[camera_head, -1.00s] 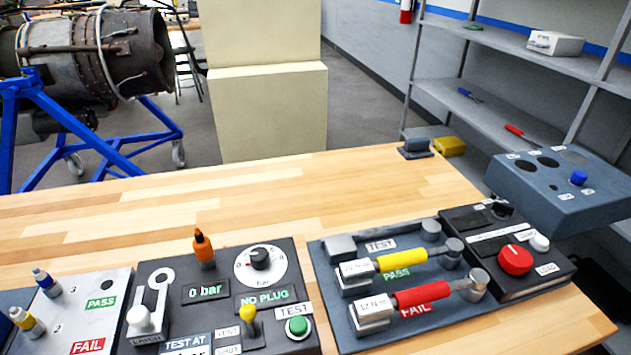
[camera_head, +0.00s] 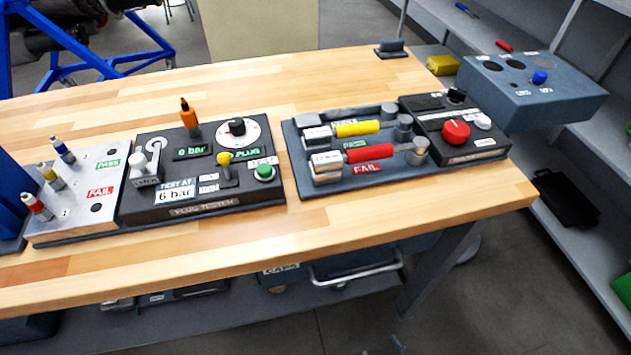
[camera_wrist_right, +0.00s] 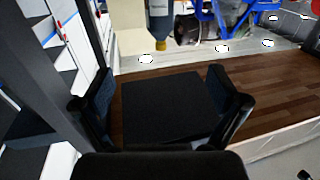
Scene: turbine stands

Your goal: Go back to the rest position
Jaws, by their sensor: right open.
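My right gripper (camera_wrist_right: 165,95) shows in the right wrist view with its two dark fingers spread wide apart. Nothing shows held between them, and a wooden surface (camera_wrist_right: 180,75) lies beyond. In the head view I cannot clearly make the right gripper out; the space over the workbench (camera_head: 250,260) is clear of arms. My left gripper is in neither current view.
A plug panel (camera_head: 85,215) stands left and a tool tray (camera_head: 375,180) right. A grey box (camera_head: 530,100) sits beyond the right end. The bench front is bare.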

